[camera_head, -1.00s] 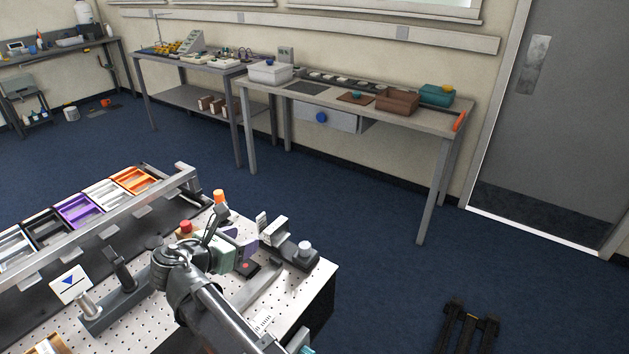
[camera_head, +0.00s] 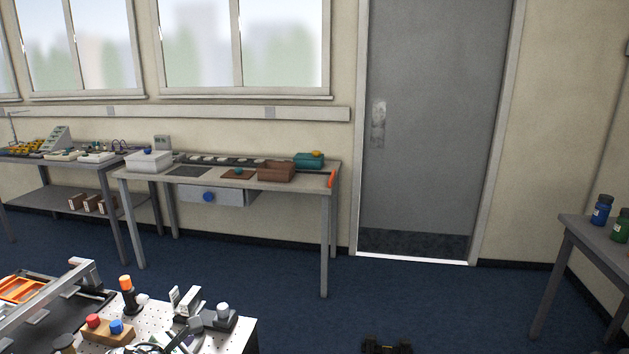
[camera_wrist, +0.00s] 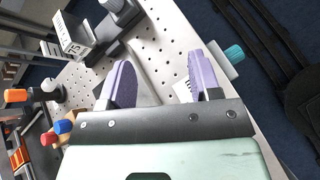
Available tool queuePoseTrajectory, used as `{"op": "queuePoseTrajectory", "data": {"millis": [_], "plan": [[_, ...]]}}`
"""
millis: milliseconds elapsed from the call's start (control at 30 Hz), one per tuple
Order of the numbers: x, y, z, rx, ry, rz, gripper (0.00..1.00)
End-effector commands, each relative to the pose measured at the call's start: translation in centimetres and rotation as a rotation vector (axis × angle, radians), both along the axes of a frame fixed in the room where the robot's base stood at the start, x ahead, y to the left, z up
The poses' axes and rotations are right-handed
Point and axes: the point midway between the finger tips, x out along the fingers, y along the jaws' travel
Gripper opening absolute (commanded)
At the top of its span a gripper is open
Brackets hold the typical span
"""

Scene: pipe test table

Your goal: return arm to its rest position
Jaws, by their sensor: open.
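My gripper (camera_wrist: 160,78) shows in the wrist view with its two purple fingers spread apart and nothing between them. It is over the white perforated bench top (camera_wrist: 172,32), near the bench edge. In the head view only a small dark part of my arm shows at the bottom edge, among the bench items. Most of the arm is out of that view, and I cannot tell its full pose.
The perforated bench (camera_head: 238,338) carries red and blue knobs on a wooden block (camera_head: 107,334), an orange-topped post (camera_head: 127,293) and grey fixtures. A teal knob (camera_wrist: 234,53) is at the bench edge. Open blue floor (camera_head: 300,320) lies right of the bench.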

Motion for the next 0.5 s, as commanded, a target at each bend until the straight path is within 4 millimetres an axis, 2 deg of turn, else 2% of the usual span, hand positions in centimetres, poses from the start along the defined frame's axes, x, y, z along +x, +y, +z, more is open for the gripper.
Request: {"op": "queuePoseTrajectory", "data": {"millis": [33, 167, 267, 300, 367, 400, 500], "plan": [[1.1, -2.4, -0.4, 0.045, 0.015, -0.07, 0.57], [3.9, -9.6, -2.0, 0.219, 0.06, -0.315, 0.57], [5.5, -17.7, -3.6, 0.41, 0.089, -0.615, 0.57], [5.8, -21.6, -4.3, 0.505, 0.096, -0.77, 0.57], [5.5, -27.6, -5.3, 0.657, 0.095, -1.031, 0.57], [4.9, -31.4, -5.9, 0.761, 0.087, -1.219, 0.57], [2.6, -38.9, -6.9, 0.986, 0.047, -1.654, 0.57]]}}
